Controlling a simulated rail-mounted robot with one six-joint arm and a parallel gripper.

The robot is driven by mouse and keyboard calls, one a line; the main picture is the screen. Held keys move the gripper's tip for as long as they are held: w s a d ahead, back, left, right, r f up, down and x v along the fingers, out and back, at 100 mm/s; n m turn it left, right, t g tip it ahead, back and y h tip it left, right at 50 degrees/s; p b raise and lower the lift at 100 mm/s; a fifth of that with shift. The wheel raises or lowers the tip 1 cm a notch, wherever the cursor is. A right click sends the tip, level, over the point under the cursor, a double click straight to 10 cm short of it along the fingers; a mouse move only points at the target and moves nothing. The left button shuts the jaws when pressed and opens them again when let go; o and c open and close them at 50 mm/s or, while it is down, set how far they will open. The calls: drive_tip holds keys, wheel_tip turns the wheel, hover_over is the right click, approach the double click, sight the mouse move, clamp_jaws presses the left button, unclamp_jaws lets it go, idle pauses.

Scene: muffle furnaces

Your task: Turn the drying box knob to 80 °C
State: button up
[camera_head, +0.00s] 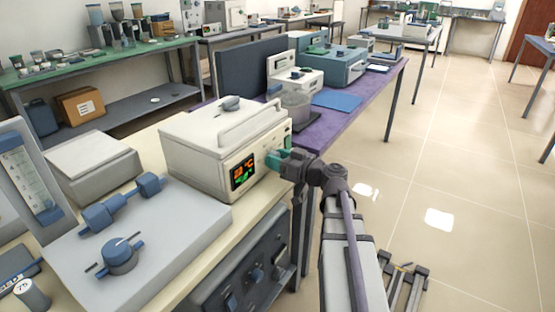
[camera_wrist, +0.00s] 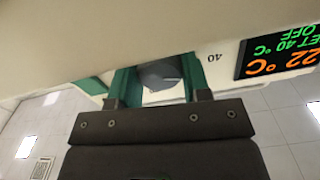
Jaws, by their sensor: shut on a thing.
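The drying box (camera_head: 200,150) is a cream-white box with a top handle, standing on the bench. A printed 40 shows beside the knob. In the head view my gripper (camera_head: 274,160) is at the right part of the front panel and hides the knob.
A grey device with blue knobs (camera_head: 120,255) stands at the near left of the bench. A control panel with knobs (camera_head: 255,270) is below the bench top. The floor at right is open.

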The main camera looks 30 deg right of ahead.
drive_tip(key=m, duration=0.6)
drive_tip(key=shift+m, duration=0.4)
idle(0.4)
drive_tip(key=o, duration=0.9)
drive_tip(key=shift+s+d, duration=0.1)
drive_tip(key=v, duration=1)
drive_tip(key=shift+s+d, duration=0.1)
drive_tip(key=shift+s, duration=0.2)
